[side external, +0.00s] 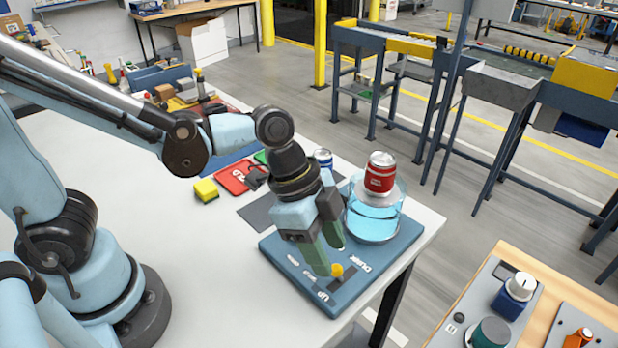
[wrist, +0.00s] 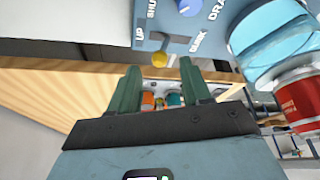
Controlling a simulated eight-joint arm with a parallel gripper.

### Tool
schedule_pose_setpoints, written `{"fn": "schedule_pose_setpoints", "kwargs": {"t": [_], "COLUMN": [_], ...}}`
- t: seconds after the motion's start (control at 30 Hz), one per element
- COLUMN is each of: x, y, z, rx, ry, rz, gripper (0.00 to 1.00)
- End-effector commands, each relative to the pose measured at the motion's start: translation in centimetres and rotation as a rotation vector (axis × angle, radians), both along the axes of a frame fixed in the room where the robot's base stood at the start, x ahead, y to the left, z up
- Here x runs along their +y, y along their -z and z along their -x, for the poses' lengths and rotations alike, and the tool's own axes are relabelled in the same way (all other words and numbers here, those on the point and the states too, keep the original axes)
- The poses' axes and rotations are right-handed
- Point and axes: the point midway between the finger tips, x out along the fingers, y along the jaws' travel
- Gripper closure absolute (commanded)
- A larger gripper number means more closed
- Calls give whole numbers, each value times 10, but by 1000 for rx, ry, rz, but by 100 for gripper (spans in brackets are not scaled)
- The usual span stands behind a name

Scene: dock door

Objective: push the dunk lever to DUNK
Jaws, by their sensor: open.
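The dunk lever is a yellow knob (side external: 337,269) standing over a short dark slot in a blue panel (side external: 283,262), with UP printed at one end and DUNK at the other. In the wrist view the knob (wrist: 171,60) lies between the two labels. I cannot tell exactly where along the slot it stands. My gripper (side external: 330,259) is open and points down at the lever. In the wrist view its green fingertips (wrist: 161,66) lie on either side of the knob, nearer on the DUNK side. I cannot tell if they touch it.
A clear tank of blue water (side external: 372,222) stands on the panel behind my gripper, with a red can (side external: 380,172) on top. A blue can (side external: 323,158), a yellow sponge (side external: 206,190) and a red item (side external: 236,177) lie farther back. The near left table is clear.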

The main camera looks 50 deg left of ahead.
Motion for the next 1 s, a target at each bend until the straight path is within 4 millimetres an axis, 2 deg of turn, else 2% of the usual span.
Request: {"fn": "schedule_pose_setpoints", "kwargs": {"t": [0.3,0.7,0.77,1.0], "x": [-9,-10,-10,-10], "y": [23,27,27,27], "z": [-4,-4,-4,-4], "rx": [-1,-1,-1,-1], "ry": [1,0,0,0], "rz": [-1,0,0,0], "gripper": [52,52,60,97]}}
